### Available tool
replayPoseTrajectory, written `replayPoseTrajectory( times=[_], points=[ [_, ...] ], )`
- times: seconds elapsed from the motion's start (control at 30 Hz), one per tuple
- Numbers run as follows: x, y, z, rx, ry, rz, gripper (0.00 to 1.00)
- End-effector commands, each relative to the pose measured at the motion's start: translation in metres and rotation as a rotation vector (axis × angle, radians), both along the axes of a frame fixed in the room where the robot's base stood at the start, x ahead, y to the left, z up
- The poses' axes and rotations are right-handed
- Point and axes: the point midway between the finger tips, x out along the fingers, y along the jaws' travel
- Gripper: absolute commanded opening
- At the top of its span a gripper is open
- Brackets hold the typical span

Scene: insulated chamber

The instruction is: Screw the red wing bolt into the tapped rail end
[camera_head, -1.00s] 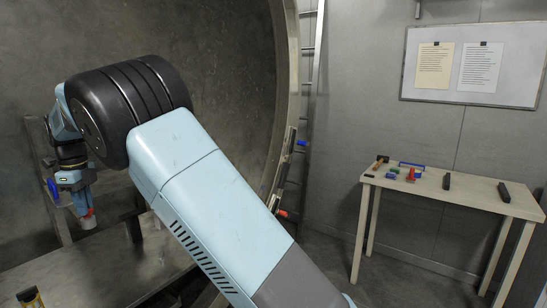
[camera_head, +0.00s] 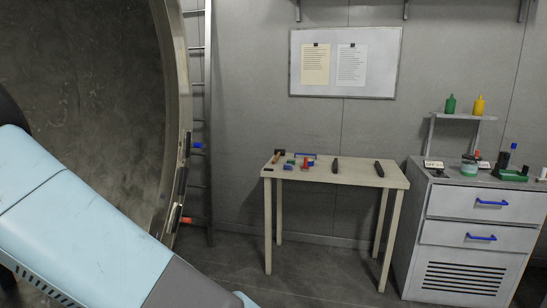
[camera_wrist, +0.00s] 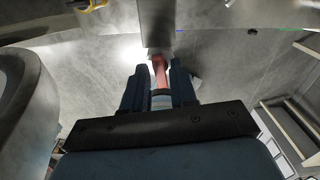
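In the wrist view, my gripper (camera_wrist: 159,80) has two dark blue fingers, one on each side of a red piece (camera_wrist: 160,70) that looks like the red wing bolt. It appears shut on it, though the contact faces are hard to see. A grey bar (camera_wrist: 158,28), which may be the rail, lies straight beyond the red piece. I cannot tell whether the bolt touches it or is in its hole. In the head view my gripper is out of the picture, and only part of my arm shows at the lower left.
In the head view, a round chamber opening (camera_head: 176,120) stands left, with a ladder (camera_head: 198,115) beside it. A wooden table (camera_head: 350,176) holds small tools and parts. A grey drawer cabinet (camera_head: 465,235) stands right, with bottles on a shelf (camera_head: 460,117) above. Floor before the table is clear.

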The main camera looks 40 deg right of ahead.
Motion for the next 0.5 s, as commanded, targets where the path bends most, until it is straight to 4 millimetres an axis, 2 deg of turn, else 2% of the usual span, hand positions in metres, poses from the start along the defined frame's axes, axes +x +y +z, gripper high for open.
replayPoseTrajectory(
  times=[0.27, 0.5],
  points=[
    [0.0, 0.0, 0.002, -0.002, 0.002, 0.001, 0.27],
    [0.0, -0.001, 0.022, -0.002, 0.002, 0.001, 0.27]
  ],
)
